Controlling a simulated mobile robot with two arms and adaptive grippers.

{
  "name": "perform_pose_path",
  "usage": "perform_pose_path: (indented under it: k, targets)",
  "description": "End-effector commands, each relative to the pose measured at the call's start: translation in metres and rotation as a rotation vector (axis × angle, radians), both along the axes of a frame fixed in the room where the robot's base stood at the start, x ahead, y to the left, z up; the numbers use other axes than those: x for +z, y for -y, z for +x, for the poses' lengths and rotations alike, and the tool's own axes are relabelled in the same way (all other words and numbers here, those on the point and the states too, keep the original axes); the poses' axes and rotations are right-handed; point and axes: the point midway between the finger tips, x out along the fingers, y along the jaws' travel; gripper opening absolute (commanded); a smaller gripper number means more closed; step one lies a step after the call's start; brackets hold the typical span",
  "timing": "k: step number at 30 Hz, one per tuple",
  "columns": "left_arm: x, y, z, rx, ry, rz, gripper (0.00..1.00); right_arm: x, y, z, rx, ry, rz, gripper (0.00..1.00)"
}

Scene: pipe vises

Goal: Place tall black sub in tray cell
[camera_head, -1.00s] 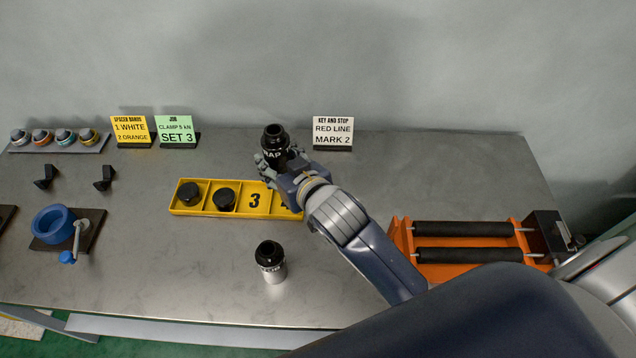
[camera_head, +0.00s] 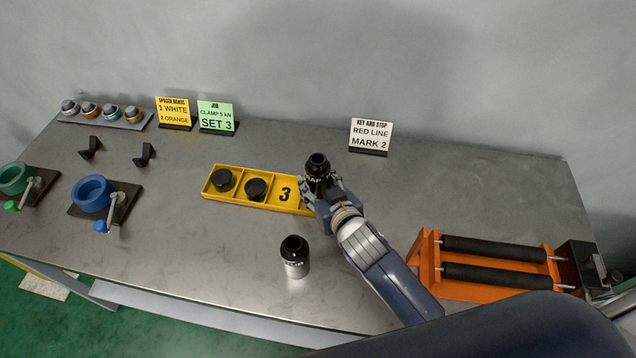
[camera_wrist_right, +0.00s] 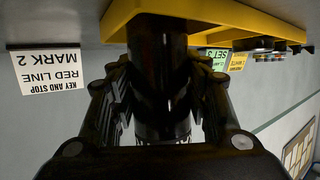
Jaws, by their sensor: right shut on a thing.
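The tall black sub (camera_head: 318,163) stands upright in my right gripper (camera_head: 316,190), at the right end of the yellow tray (camera_head: 232,203). My right gripper is shut around its body. In the right wrist view, which is upside down, the black sub (camera_wrist_right: 158,75) sits between both fingers (camera_wrist_right: 160,100), its lower end against or just in front of the yellow tray (camera_wrist_right: 118,16). The tray's right end cell is partly hidden by the gripper, so I cannot tell whether the sub rests on its floor. My left gripper is out of view.
Two black pieces (camera_head: 221,180) (camera_head: 256,188) occupy the tray's left cells, beside a "3" label (camera_head: 285,194). A black-and-silver sub (camera_head: 295,262) stands in front. An orange roller stand (camera_head: 428,262) is at right, blue (camera_head: 92,194) and green (camera_head: 14,178) vises at left. Signs stand behind.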

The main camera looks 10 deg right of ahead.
Motion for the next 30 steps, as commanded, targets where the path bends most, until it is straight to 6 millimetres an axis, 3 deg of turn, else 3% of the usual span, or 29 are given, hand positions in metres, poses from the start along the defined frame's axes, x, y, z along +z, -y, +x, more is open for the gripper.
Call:
perform_pose_path:
  k: [8,9,11,23,30]
  targets:
    - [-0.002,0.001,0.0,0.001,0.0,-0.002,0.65,-0.002,0.0,0.001,0.0,0.005,0.002,0.05]
    - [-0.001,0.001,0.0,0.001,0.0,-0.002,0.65,-0.002,0.0,0.0,0.0,0.001,0.0,0.54]
    - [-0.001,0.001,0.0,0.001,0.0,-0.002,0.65,-0.002,0.0,0.0,0.0,0.0,0.0,0.65]
    - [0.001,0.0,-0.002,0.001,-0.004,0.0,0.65,0.003,0.0,0.0,0.0,0.002,-0.001,0.65]
    - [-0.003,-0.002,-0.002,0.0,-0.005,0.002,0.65,0.012,0.005,-0.03,0.0,-0.001,0.0,0.65]
